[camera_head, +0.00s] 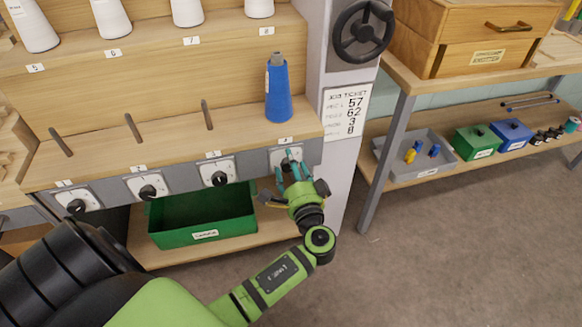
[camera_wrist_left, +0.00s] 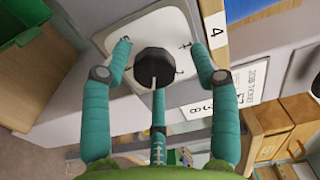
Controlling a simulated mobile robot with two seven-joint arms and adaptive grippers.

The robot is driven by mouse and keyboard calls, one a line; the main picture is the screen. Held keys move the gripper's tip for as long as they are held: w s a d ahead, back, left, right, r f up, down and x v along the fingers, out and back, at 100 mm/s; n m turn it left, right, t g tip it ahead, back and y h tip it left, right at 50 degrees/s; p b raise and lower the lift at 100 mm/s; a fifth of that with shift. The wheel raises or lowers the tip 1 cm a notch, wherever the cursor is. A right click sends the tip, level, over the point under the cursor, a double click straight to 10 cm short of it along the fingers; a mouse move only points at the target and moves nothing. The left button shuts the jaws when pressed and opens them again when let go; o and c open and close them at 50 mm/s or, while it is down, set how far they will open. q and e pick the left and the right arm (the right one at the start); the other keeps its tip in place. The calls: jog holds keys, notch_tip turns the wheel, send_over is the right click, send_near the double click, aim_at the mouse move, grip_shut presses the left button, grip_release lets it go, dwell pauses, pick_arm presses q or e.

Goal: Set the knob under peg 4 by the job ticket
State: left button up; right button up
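The black knob (camera_wrist_left: 154,67) under peg 4 sits on a white dial plate (camera_wrist_left: 140,30) in the left wrist view, beside a tag reading 4. Its white pointer line faces the bottom of that picture. My left gripper (camera_head: 288,165) is at this knob, with teal fingers spread around it and visible gaps at the sides; the gripper is open. In the head view the fingers hide most of this knob. The job ticket (camera_head: 344,112) on the grey post appears to read 57, 62, 3 and 8; its row labels are too small to read surely. My right gripper is out of view.
A blue cone (camera_head: 278,92) stands over peg 4. Three bare pegs (camera_head: 133,128) and three other knobs (camera_head: 148,191) are to its left. A green bin (camera_head: 205,212) stands below. The grey post (camera_head: 345,170) is close on the right.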

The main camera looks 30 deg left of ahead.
pick_arm(q)
jog(key=shift+s, duration=0.1)
jog(key=shift+s+d+f, duration=0.1)
jog(key=v, duration=1.1)
jog(key=shift+d, duration=0.3)
jog(key=shift+s, duration=0.15)
